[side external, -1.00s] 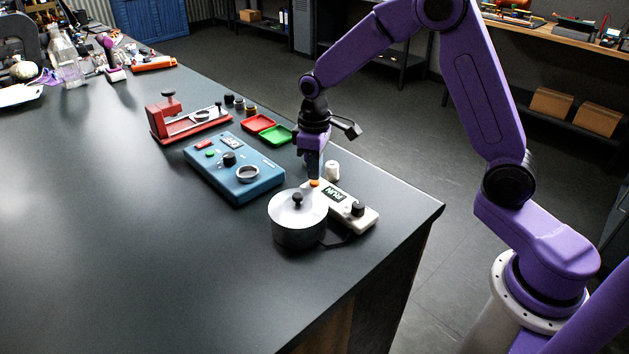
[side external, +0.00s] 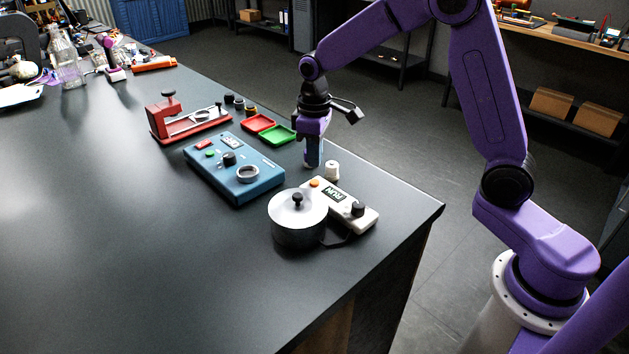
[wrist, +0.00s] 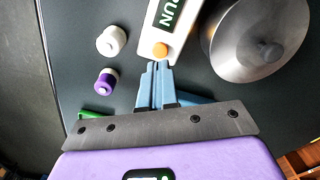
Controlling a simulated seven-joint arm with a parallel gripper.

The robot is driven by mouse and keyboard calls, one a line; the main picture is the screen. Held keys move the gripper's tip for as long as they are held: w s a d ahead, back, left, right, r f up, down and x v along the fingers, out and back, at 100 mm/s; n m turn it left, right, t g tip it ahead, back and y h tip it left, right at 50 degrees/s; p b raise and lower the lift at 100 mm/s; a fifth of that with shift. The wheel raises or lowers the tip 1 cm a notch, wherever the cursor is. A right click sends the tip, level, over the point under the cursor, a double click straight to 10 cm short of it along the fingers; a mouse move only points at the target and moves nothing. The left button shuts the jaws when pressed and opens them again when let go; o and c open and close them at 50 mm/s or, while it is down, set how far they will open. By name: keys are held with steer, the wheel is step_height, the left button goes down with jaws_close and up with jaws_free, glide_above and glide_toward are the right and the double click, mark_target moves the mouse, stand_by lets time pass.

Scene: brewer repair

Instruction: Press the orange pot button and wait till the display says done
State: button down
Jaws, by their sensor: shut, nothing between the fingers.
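The orange pot button (side external: 315,183) sits at the far end of a white control box. It also shows in the wrist view (wrist: 160,50), just past my fingertips.
A white capped spool-like piece (side external: 332,170) stands beside the box. A blue panel (side external: 235,170) with a knob and ring lies to the left. Red (side external: 258,123) and green (side external: 279,135) trays and a red fixture (side external: 185,122) are farther back. The table's left and front are clear.

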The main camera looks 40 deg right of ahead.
mark_target(315, 181)
steer(key=shift+r, duration=2.75)
stand_by(5.2)
